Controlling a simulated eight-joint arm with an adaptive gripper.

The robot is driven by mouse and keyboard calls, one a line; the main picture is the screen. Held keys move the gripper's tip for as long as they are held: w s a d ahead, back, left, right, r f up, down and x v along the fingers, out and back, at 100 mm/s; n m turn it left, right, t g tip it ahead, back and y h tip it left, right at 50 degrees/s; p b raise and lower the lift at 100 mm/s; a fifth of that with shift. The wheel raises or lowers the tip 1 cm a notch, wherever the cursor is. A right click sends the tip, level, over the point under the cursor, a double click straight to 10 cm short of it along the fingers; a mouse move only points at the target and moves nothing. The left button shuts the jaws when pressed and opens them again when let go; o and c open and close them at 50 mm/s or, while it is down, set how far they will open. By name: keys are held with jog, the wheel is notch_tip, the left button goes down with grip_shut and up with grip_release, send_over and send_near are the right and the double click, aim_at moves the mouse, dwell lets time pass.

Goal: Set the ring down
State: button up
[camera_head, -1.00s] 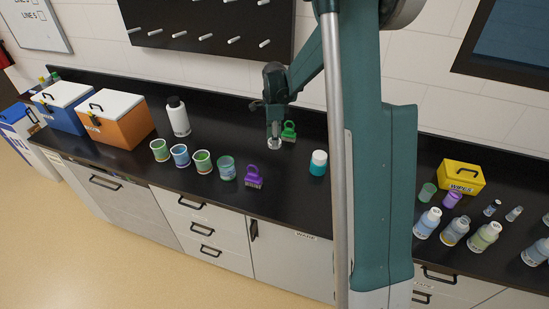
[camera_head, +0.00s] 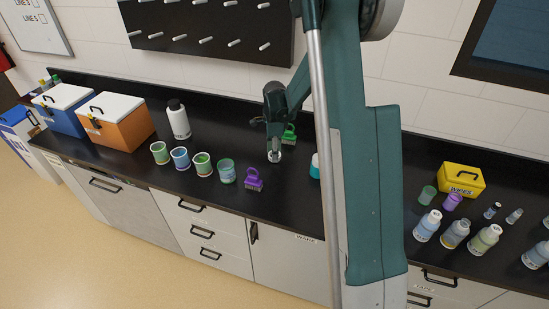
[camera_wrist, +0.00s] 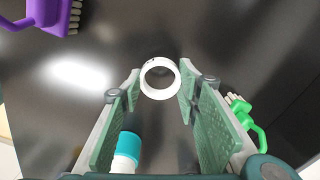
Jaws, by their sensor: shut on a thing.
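A white ring (camera_wrist: 147,82) is held between the fingertips of my gripper (camera_wrist: 158,88) in the wrist view, with its opening showing dark counter beyond. In the head view my gripper (camera_head: 273,147) points down over the black counter, and the pale ring (camera_head: 274,157) shows at its tips. The gripper is shut on the ring. I cannot tell whether the ring touches the counter.
A purple brush (camera_head: 253,180) stands to the left and a green brush (camera_head: 289,136) behind. A teal-and-white bottle (camera_head: 315,168) is partly hidden by my arm. Several cups (camera_head: 202,165) line the counter (camera_head: 275,205) further left. Bare counter lies in front.

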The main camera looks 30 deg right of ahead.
jog(key=shift+f, duration=1.5)
jog(key=shift+f, duration=0.1)
jog(key=o, duration=0.7)
jog(key=shift+r, duration=6.15)
jog(key=shift+r, duration=0.1)
